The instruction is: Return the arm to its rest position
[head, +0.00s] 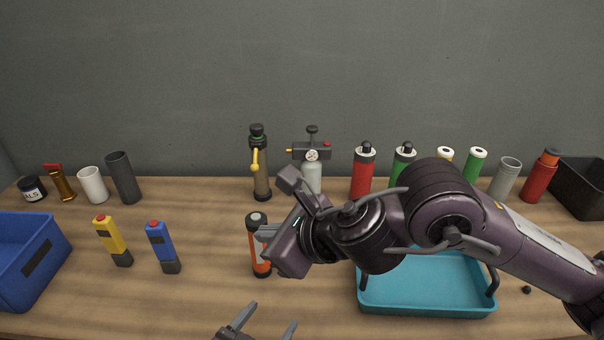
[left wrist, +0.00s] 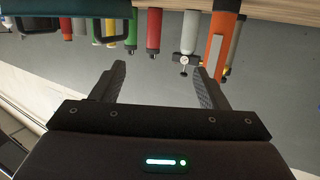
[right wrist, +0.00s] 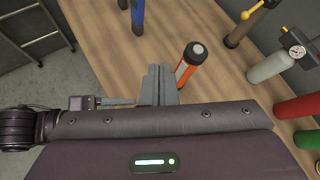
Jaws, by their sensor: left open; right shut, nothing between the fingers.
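My right arm (head: 545,250) reaches in from the right across the table. Its gripper (head: 268,232) is shut and empty, beside the orange cylinder with a dark cap (head: 260,266). In the right wrist view the closed fingers (right wrist: 160,72) point at the table, just left of the orange cylinder (right wrist: 184,70); I cannot tell whether they touch it. My left gripper (head: 270,316) is low at the front edge of the head view, open and empty. In the left wrist view its fingers (left wrist: 162,75) are spread, with the orange cylinder (left wrist: 216,45) beyond the right finger.
A teal tray (head: 425,303) lies under my right arm. A blue bin (head: 25,280) stands at left, a black bin (head: 585,190) at right. Yellow (head: 111,240) and blue (head: 161,245) handheld items stand mid-left. Several bottles and cylinders line the back, including a gauge pump (head: 312,178).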

